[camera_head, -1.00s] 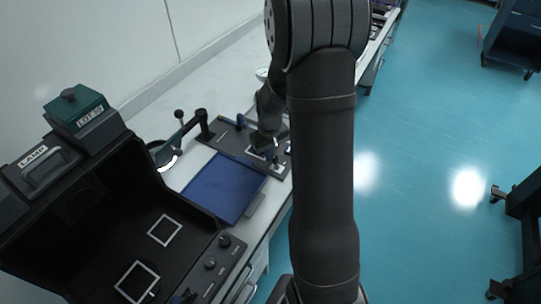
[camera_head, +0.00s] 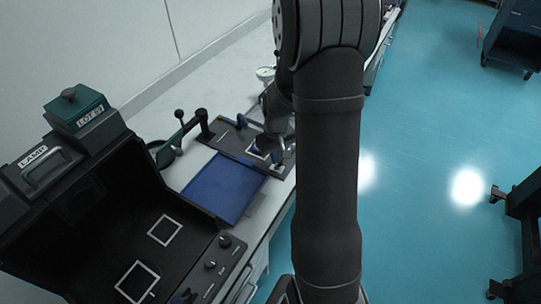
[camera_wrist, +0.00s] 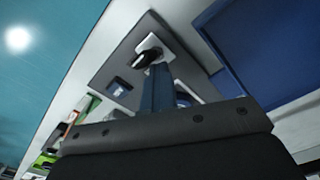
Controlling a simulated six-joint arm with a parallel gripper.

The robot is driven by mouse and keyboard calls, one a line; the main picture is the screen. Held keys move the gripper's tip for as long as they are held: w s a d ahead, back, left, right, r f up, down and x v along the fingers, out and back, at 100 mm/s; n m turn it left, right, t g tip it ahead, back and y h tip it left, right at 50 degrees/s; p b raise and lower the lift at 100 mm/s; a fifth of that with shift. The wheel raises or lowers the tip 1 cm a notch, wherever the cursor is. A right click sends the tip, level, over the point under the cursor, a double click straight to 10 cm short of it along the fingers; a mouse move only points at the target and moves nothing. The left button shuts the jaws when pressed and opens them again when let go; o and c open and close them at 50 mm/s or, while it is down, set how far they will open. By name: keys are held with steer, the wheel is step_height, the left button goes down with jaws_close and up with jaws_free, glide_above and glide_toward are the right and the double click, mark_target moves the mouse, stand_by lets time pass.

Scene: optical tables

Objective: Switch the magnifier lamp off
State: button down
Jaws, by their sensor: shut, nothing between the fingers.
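The magnifier lamp (camera_head: 166,152) stands on the bench left of the blue mat, with a dark round head on a green jointed arm. No lit arc shows on its head. A dark board (camera_head: 228,137) behind the mat carries small fittings. My gripper (camera_head: 276,164) is over the board's right part, partly hidden by my arm. In the wrist view my narrow blue fingers (camera_wrist: 158,75) are shut and empty. Their tips are close to a black knob-like part (camera_wrist: 146,58) on a white square; I cannot tell whether they touch it.
The blue mat (camera_head: 222,188) lies flat in front of the board. A black open case with a control strip (camera_head: 212,264) fills the lower left. A green box marked LOT (camera_head: 82,112) and a block labelled LAMP (camera_head: 42,168) sit at its back.

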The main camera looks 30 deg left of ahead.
steer(key=shift+s+d+f, duration=0.2)
steer(key=shift+d+f, duration=0.15)
steer(key=shift+d, duration=0.2)
steer(key=shift+w+a+r, duration=0.15)
steer(key=shift+r, duration=1.25)
steer(key=shift+a+r, duration=0.2)
steer(key=shift+r, duration=0.1)
steer(key=shift+a+r, duration=0.25)
steer(key=shift+r, duration=0.75)
steer(key=shift+a+r, duration=0.2)
steer(key=shift+r, duration=0.8)
steer(key=shift+f, duration=0.1)
steer(key=shift+d+f, duration=0.25)
steer(key=shift+f, duration=1.05)
steer(key=shift+d+f, duration=0.2)
steer(key=shift+f, duration=1.05)
